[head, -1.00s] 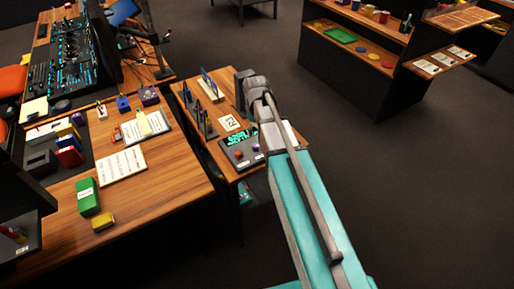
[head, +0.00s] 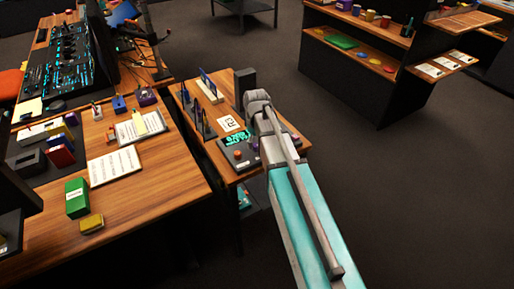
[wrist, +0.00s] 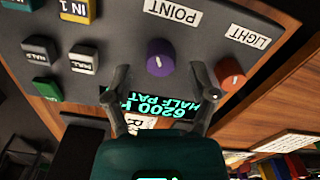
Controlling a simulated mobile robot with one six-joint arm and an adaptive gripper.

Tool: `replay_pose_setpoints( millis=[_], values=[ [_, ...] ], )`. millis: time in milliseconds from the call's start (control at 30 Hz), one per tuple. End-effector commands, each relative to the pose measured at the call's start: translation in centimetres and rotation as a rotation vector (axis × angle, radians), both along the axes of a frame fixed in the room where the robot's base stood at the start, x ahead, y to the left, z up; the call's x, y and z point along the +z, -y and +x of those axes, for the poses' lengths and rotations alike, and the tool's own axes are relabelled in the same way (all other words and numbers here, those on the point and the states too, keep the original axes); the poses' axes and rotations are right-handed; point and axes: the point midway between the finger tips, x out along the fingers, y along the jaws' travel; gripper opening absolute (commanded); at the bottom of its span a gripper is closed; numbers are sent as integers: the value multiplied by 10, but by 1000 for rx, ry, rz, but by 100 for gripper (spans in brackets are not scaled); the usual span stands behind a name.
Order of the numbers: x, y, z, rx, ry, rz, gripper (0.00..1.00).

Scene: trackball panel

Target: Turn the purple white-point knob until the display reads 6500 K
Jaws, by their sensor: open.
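The purple white-point knob (wrist: 160,57) stands on the dark panel in the wrist view, below a label reading POINT. The display (wrist: 165,109) shows upside down in green and appears to read 6200 K, with HALF PAT below. It also shows, small, in the head view (head: 237,138). My gripper (wrist: 161,70) is open, with one finger on each side of the knob in the picture. I cannot tell whether either finger touches it. In the head view my arm hides the gripper.
An orange knob (wrist: 230,73) under a LIGHT label sits close beside the right finger. A wooden edge borders the panel at right.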

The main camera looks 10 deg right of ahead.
Motion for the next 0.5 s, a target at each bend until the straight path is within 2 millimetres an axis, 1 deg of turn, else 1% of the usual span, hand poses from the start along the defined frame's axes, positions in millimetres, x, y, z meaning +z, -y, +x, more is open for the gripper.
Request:
replay_pose_setpoints(
  millis=[33, 200, 500],
  values=[
    [-6, 0, 0, 0, 0, 0, 73],
    [-11, 0, 0, 0, 0, 0, 73],
    [-12, 1, 0, -1, 0, 0, 73]
  ],
)
